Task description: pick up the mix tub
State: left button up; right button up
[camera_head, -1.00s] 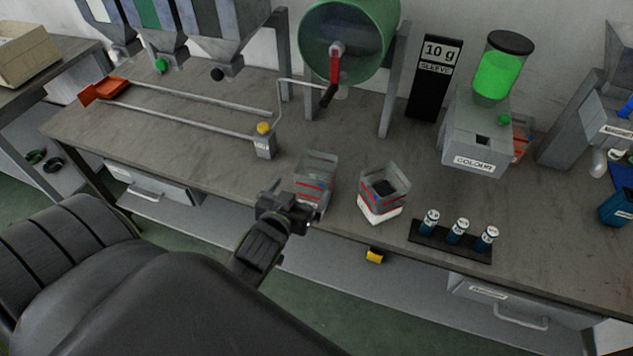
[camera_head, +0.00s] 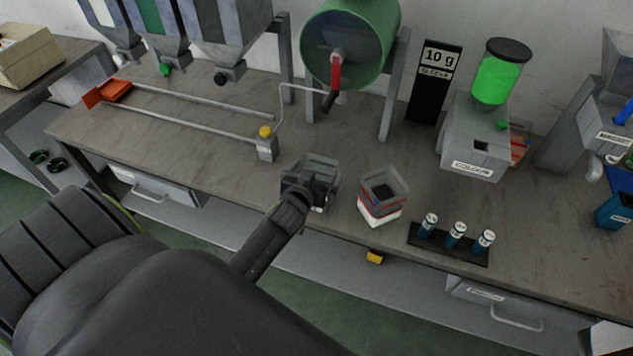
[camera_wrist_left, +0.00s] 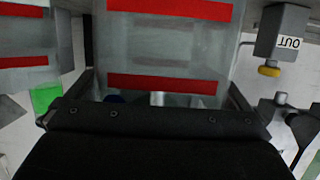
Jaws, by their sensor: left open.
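A clear tub with red bands (camera_head: 324,165) stands near the front of the bench; I take it as the mix tub, though no label shows. My left gripper (camera_head: 312,186) is open right at its near side and hides part of it. In the left wrist view the tub (camera_wrist_left: 165,45) fills the middle, with the open fingers at its left and right sides. I cannot tell whether they touch it. A second clear tub with red bands (camera_head: 384,184) stands just to the right, with dark contents and a white lower part. My right gripper is not in view.
A rack with several blue-and-white vials (camera_head: 448,244) lies right of the tubs. A grey colour dispenser (camera_head: 466,150) and a green drum (camera_head: 350,40) stand behind. A post with a yellow button (camera_head: 266,146) stands left. The left bench top is mostly clear.

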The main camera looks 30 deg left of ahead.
pick_arm(q)
jog(key=c, duration=1.1)
jog(key=shift+c, duration=0.2)
jog(key=shift+r, duration=0.1)
